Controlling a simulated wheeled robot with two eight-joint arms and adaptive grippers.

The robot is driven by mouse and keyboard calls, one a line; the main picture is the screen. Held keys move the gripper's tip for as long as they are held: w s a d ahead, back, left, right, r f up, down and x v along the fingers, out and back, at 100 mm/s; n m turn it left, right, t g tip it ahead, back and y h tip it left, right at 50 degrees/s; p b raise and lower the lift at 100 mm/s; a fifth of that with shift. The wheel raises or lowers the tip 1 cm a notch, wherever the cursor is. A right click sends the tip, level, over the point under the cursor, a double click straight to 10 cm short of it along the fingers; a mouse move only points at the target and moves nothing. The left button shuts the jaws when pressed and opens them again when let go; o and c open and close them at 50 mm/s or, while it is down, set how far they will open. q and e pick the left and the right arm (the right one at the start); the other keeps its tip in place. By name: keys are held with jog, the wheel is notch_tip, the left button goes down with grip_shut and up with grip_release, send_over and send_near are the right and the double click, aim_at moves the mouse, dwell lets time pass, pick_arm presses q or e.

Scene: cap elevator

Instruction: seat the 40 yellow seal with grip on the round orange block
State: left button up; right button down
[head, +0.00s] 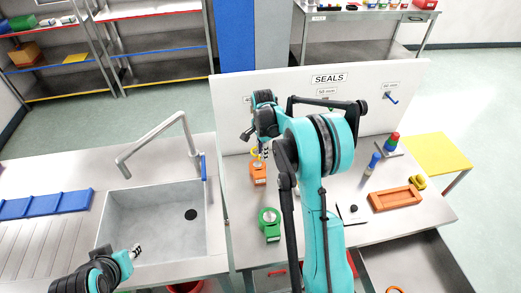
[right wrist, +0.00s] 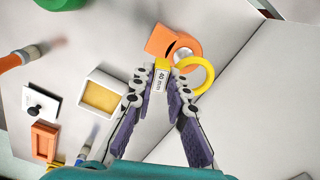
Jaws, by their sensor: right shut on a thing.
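The yellow seal (right wrist: 208,72) is a ring with a grip; a white "40 mm" label (right wrist: 163,79) shows at the fingertips. My right gripper (right wrist: 172,84) is shut on its grip. The ring overlaps the lower right edge of the round orange block (right wrist: 160,40) in the right wrist view; I cannot tell whether they touch. In the head view the orange block (head: 258,175) stands on the right bench, with the yellow seal (head: 254,153) just above and behind it, partly hidden by my arm. My left gripper (head: 137,250) is over the sink's front edge, its fingers too small to read.
A green block (head: 269,224) stands in front of the orange one. An orange tray (head: 394,198), a stack of coloured pieces (head: 391,143) and a blue-topped post (head: 373,162) are at the right. The white "SEALS" board (head: 400,90) rises behind. A sink (head: 150,225) lies left.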

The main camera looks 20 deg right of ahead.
jog(key=shift+f+b, duration=0.25)
jog(key=shift+b, duration=0.05)
jog(key=shift+f+b, duration=1.75)
jog(key=shift+f, duration=0.45)
jog(key=shift+b, duration=0.35)
jog(key=shift+f+b, duration=0.45)
dwell(0.4)
jog(key=shift+b, duration=0.3)
dwell(1.6)
jog(key=shift+f+b, duration=0.3)
dwell(2.1)
